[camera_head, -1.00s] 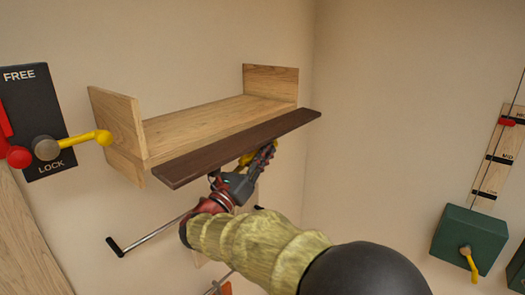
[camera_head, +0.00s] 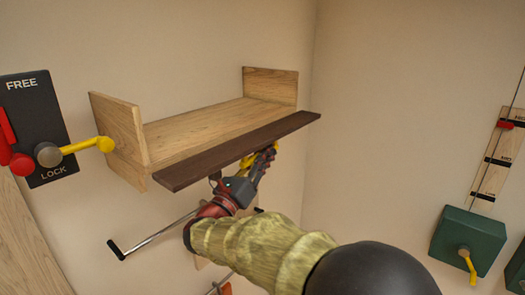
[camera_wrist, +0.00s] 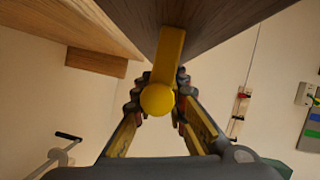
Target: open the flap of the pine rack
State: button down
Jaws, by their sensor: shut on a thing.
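The pine rack (camera_head: 200,127) is a pale wooden shelf with two end boards, fixed on the wall. Its flap (camera_head: 235,150) is a long dark brown board along the front edge; its broad face fills the top of the wrist view (camera_wrist: 225,20). A yellow handle (camera_wrist: 169,55) with a round knob (camera_wrist: 157,100) sticks out from the flap. My gripper (camera_head: 262,158) is below the flap's right half. In the wrist view its fingers (camera_wrist: 158,92) are closed around the handle, behind the knob. The flap's exact tilt is hard to tell.
A black FREE/LOCK panel (camera_head: 30,110) with a yellow lever (camera_head: 85,146) is left of the rack. A metal rod with a black grip (camera_head: 117,249) sticks out below. A green block (camera_head: 468,240) hangs at the right. The wall between rack and block is clear.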

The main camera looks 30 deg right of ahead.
jog(key=shift+s+d+r+n+t+y+p, duration=0.1)
jog(key=shift+r+n+t+y+p, duration=0.15)
jog(key=shift+n, duration=0.2)
jog(key=shift+s+r+n+t+y+p, duration=0.15)
jog(key=shift+n+t+p, duration=0.1)
jog(key=shift+n+p, duration=0.15)
jog(key=c, duration=2.1)
grip_release()
jog(key=shift+w+f, duration=0.1)
jog(key=shift+o, duration=0.2)
jog(key=v, duration=1.2)
